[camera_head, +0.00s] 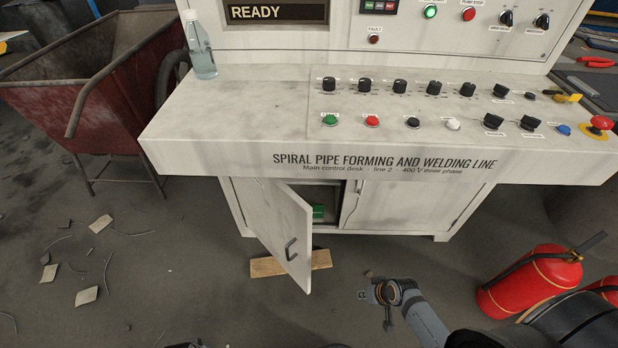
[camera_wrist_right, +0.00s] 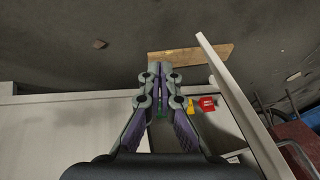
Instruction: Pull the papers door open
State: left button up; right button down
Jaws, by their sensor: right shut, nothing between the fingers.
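The left cabinet door (camera_head: 284,232) under the control desk stands partly open, swung out toward me. Its dark bar handle (camera_head: 290,249) is on the outer face near the free edge. No label on the door is readable. My left gripper is not seen.
Inside the cabinet are a green item (camera_head: 318,211), a red item (camera_wrist_right: 207,103) and a yellow item (camera_wrist_right: 190,107). The right cabinet door (camera_head: 395,207) is shut. A wooden plank (camera_head: 322,258) lies below the open door.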

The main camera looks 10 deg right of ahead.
jog(key=w+a+r+m+t+y+b, duration=0.15)
jog(key=w+r+t+y, duration=0.3)
jog(key=w+r, duration=0.7)
jog(key=w+a+r+m+t+y+b, duration=0.1)
jog(key=w+r+m+t+y+b, duration=0.15)
jog(key=r, duration=0.95)
jog(key=w+r+m+t+y+b, duration=0.1)
jog(key=w+r+m+y, duration=0.25)
jog(key=r, duration=0.85)
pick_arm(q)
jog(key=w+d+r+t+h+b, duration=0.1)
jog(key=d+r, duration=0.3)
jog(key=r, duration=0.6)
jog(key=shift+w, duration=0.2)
pick_arm(e)
jog(key=w+a, duration=0.4)
jog(key=a, duration=0.7)
jog(key=shift+w+y, duration=0.25)
jog(key=shift+y, duration=0.1)
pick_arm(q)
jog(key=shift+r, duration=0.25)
pick_arm(e)
jog(key=shift+a+t, duration=0.1)
jog(key=shift+t, duration=0.2)
